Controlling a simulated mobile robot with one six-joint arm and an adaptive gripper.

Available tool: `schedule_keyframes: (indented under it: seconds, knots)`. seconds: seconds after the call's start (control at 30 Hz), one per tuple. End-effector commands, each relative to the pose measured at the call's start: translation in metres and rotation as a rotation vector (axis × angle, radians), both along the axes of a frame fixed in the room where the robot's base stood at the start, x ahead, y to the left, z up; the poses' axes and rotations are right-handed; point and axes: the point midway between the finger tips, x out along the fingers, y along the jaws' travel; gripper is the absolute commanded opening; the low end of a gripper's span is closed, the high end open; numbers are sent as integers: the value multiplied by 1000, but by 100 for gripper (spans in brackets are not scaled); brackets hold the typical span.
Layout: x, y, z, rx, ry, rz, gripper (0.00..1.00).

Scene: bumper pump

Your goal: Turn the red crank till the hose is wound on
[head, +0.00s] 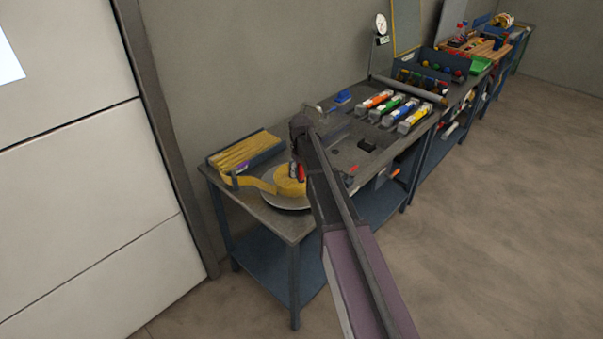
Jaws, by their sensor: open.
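The yellow hose (249,181) runs from a tray of yellow hose lengths (246,153) to a round grey reel (286,202) near the table's left front corner. Some yellow hose lies coiled on the reel (289,186). A small red part, likely the crank (301,172), shows just above the reel beside my arm. My gripper (297,160) is over the reel at the crank, pointing down and mostly hidden by my own arm. The picture is too small to tell whether its open fingers touch the crank.
The grey workbench (262,216) has a blue lower shelf (258,259). Coloured cylinders (395,108) and a blue bin of coloured balls (430,80) stand farther right. A dial gauge (381,25) rises at the back. A wall is behind; the floor at right is clear.

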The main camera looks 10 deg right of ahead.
Motion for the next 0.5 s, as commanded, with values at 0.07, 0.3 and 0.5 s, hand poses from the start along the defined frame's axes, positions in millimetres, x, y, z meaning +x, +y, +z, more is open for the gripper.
schedule_keyframes:
  seconds: [0.07, 0.3, 0.5]
  knots:
    - [0, 0, 0, 0, 0, 0, 72]
    - [0, 0, 0, 0, 0, 0, 34]
    - [0, 0, 0, 0, 0, 0, 0]
